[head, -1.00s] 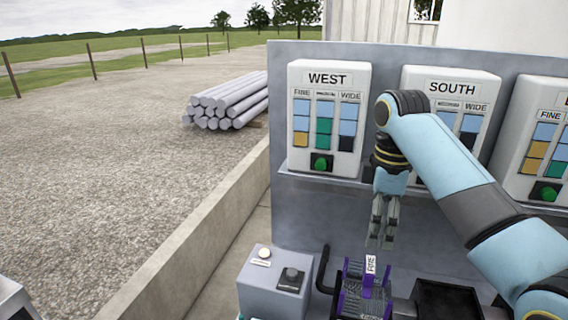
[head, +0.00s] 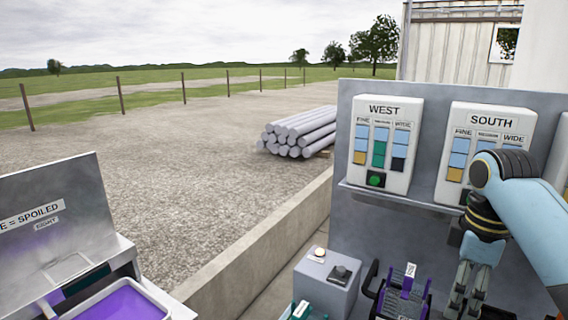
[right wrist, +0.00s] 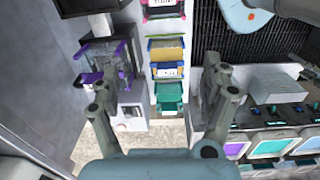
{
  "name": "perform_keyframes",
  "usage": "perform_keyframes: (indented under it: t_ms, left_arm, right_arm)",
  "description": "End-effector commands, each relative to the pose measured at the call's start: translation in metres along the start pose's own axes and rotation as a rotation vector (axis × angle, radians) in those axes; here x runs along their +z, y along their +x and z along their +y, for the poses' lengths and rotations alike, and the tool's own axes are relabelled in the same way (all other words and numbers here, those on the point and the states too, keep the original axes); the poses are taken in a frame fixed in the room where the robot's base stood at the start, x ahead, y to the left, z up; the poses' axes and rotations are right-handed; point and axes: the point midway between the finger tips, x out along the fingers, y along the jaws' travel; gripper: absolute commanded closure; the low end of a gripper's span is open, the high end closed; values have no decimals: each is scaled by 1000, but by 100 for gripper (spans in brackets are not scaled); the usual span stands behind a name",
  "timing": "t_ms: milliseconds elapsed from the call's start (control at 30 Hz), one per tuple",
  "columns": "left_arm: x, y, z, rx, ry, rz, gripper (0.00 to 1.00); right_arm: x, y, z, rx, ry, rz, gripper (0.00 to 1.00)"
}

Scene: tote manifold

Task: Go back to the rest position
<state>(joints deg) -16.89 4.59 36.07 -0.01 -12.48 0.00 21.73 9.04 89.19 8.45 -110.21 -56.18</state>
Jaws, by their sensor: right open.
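My right gripper (head: 467,290) hangs fingers-down at the right of the head view, in front of the grey panel and below the SOUTH box. In the right wrist view my right gripper (right wrist: 163,105) has its two fingers spread wide with nothing between them. Below it lies a row of colored totes, among them a teal tote (right wrist: 169,92). A purple-ended rack (head: 402,298) with a white label stands left of the gripper in the head view. My left gripper does not show.
The WEST box (head: 387,140) and SOUTH box (head: 487,150) hang on the grey panel (head: 365,225). A grey pedestal with a button and switch (head: 328,278) stands below. A bin labelled SPOILED (head: 50,225) is at left. A concrete curb (head: 270,255) edges the gravel.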

Motion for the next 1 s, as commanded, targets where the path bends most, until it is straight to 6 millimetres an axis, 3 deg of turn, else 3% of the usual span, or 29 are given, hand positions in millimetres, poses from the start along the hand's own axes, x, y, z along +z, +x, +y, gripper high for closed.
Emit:
perform_keyframes:
  t_ms: [267, 600, 1000]
  left_arm:
    - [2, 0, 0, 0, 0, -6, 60]
    - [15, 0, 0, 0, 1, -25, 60]
    - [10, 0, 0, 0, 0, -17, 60]
  right_arm:
    - [16, 21, -31, 45, 122, 9, 20]
    - [53, 41, -106, 131, 400, 64, 20]
    - [96, 20, -190, 204, 733, 177, 20]
